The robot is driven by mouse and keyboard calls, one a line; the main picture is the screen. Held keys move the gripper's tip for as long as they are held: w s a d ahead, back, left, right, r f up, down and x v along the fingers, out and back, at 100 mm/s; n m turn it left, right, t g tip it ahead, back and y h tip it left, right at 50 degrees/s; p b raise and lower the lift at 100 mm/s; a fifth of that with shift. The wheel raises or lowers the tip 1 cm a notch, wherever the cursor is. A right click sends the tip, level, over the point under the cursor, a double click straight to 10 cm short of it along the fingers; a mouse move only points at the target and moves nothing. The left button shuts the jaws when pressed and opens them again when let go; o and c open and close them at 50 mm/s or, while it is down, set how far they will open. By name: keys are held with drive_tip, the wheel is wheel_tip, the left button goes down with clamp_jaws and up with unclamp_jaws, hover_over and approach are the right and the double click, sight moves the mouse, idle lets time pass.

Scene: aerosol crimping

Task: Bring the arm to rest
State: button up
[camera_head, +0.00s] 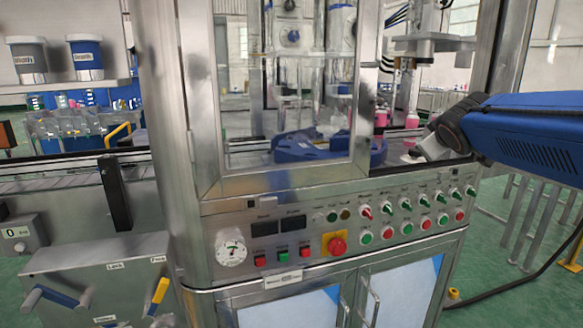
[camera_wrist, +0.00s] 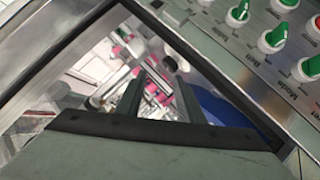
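My arm (camera_head: 530,135), with a blue cover, comes in from the right in the head view. Its wrist and gripper (camera_head: 418,155) are at the right-hand opening of the metal crimping machine (camera_head: 335,215), above the control panel. In the wrist view, my gripper (camera_wrist: 158,88) shows two dark fingers set apart, with nothing seen held between them. Small pink-and-white items (camera_wrist: 160,95) show beyond the fingers, inside the machine. In the head view, pink items (camera_head: 381,118) stand behind the machine's frame, near my gripper. The fingertips are too small to make out clearly there.
The panel with green and red knobs (camera_head: 387,210) and a red emergency button (camera_head: 336,244) lies below the opening, close to the gripper in the wrist view. Metal posts (camera_head: 365,90) frame the opening. A blue curved part (camera_head: 300,148) sits inside. A conveyor (camera_head: 60,180) runs left.

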drive_tip(key=s+a+f+m+g+y, duration=0.2)
drive_tip(key=s+a+f+g, duration=0.2)
drive_tip(key=s+f, duration=1)
drive_tip(key=s+a+f+m+g+y, duration=0.1)
drive_tip(key=s+a+f+m+g, duration=0.2)
drive_tip(key=s+f, duration=1.1)
drive_tip(key=s+a+g, duration=0.1)
drive_tip(key=s, duration=0.5)
drive_tip(key=shift+s+a+m+y, duration=0.25)
drive_tip(key=shift+s+m+y, duration=0.05)
drive_tip(key=shift+s+y, duration=0.1)
